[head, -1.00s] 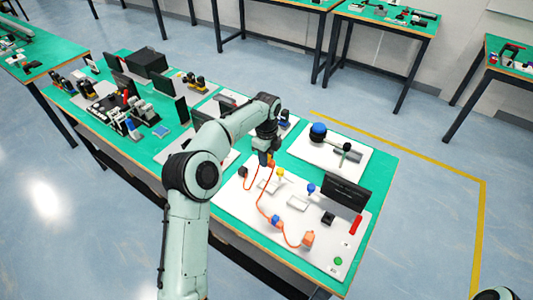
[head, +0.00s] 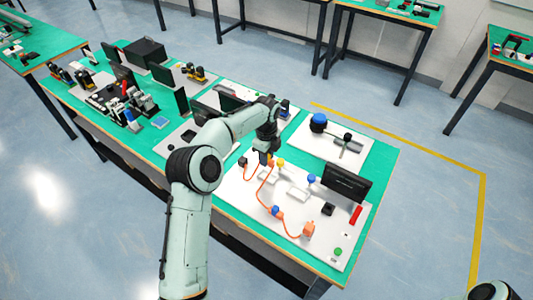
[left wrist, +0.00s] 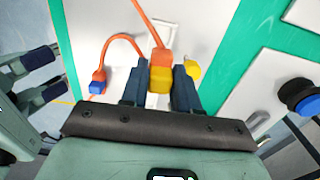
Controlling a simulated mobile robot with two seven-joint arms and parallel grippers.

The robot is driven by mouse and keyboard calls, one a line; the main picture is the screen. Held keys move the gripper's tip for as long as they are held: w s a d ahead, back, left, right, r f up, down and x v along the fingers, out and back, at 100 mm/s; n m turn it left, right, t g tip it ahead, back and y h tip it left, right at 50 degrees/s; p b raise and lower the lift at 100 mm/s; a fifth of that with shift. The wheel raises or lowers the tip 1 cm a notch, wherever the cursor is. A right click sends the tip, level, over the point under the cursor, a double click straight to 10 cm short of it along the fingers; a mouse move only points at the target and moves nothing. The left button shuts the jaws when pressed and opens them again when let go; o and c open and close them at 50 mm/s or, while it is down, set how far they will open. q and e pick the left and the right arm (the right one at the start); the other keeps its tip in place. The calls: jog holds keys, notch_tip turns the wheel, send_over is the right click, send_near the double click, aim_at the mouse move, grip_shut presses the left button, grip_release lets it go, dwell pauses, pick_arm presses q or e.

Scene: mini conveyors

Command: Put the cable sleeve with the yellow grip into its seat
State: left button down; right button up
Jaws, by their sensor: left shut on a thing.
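My left gripper (head: 266,158) is over the white board (head: 235,188) near its back left corner. In the left wrist view the left gripper (left wrist: 160,88) is shut on the cable sleeve with the yellow grip (left wrist: 160,79). The sleeve's front part is orange, and an orange cable leads from it. In the head view the gripper mostly hides the sleeve. A yellow knob (head: 280,162) stands close by on the board; it also shows beside the right finger in the left wrist view (left wrist: 194,70). I cannot tell which part is the seat. My right gripper is out of view.
The orange cable (head: 261,191) runs to a blue-and-orange connector (head: 276,210) and an orange block (head: 308,230). A blue knob (head: 311,179), a black screen (head: 346,182) and a red bar (head: 356,215) are on the board. Another board (head: 305,150) holds a blue-topped part (head: 319,122).

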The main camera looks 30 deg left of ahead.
pick_arm(q)
jog(key=shift+f+b, duration=0.3)
jog(key=shift+f, duration=2.75)
pick_arm(e)
jog(key=shift+s+f, duration=0.45)
pick_arm(q)
jog(key=shift+r, duration=0.1)
pick_arm(e)
jog(key=shift+w+r, duration=0.15)
pick_arm(q)
jog(key=shift+w, duration=0.1)
pick_arm(e)
jog(key=shift+w+r, duration=0.2)
pick_arm(q)
jog(key=shift+p, duration=0.45)
pick_arm(e)
jog(key=shift+w+r, duration=0.3)
pick_arm(q)
jog(key=shift+f, duration=0.2)
pick_arm(e)
jog(key=shift+s, duration=0.1)
pick_arm(q)
jog(key=shift+f, duration=1)
jog(key=c, duration=0.8)
grip_release()
jog(key=shift+o, duration=0.2)
pick_arm(e)
jog(key=shift+f, duration=0.1)
